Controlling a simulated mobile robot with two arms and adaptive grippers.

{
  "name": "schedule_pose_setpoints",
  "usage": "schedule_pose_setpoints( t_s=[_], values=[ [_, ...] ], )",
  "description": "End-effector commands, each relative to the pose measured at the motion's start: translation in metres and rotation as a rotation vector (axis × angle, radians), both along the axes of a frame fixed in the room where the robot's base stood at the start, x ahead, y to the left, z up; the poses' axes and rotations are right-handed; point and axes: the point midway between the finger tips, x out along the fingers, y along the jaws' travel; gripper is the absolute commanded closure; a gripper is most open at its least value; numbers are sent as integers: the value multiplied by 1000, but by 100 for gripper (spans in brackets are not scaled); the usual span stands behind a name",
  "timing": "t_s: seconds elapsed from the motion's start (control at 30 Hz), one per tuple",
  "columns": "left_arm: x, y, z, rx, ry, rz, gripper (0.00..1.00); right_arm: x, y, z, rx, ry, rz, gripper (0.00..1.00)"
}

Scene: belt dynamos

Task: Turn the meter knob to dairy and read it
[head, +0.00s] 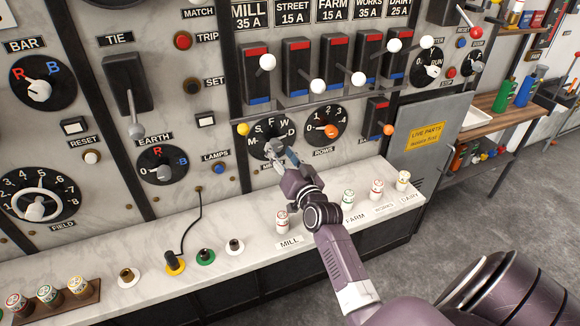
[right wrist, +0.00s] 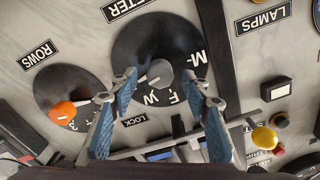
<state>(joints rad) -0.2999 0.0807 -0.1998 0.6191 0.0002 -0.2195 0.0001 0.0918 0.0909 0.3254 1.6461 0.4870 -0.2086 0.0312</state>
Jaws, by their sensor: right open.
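The meter knob (right wrist: 160,74) is a pale grey knob on a round black dial (head: 268,134) with white letters, including M, S, F and W. My right gripper (head: 279,151) is open in front of this dial. In the right wrist view, its two blue-padded fingers (right wrist: 160,86) stand on either side of the knob. I cannot tell if they touch it. The knob's pointer seems to aim left and slightly down there; the exact letter is unclear. In the head view the gripper covers part of the dial and knob. No meter face is readable. My left gripper is not in view.
The rows dial (head: 325,126) with an orange knob (right wrist: 62,113) sits close beside the meter dial. White-knobbed levers (head: 318,86) jut out above. Below, a marble ledge (head: 130,243) holds labelled plugs, including one at MILL (head: 282,222). A grey cabinet (head: 428,135) stands right.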

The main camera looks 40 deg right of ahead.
Motion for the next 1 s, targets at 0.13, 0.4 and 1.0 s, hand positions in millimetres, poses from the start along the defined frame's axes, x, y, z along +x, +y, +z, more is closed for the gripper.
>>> schedule_pose_setpoints(
  t_s=[0.13,0.4,1.0],
  values=[
    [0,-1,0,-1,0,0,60,-31,7,-2,0,5,0,56],
    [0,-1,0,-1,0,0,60,-70,16,-1,1,3,-1,56],
    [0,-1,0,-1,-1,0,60,-81,19,0,0,0,-1,56]
  ],
)
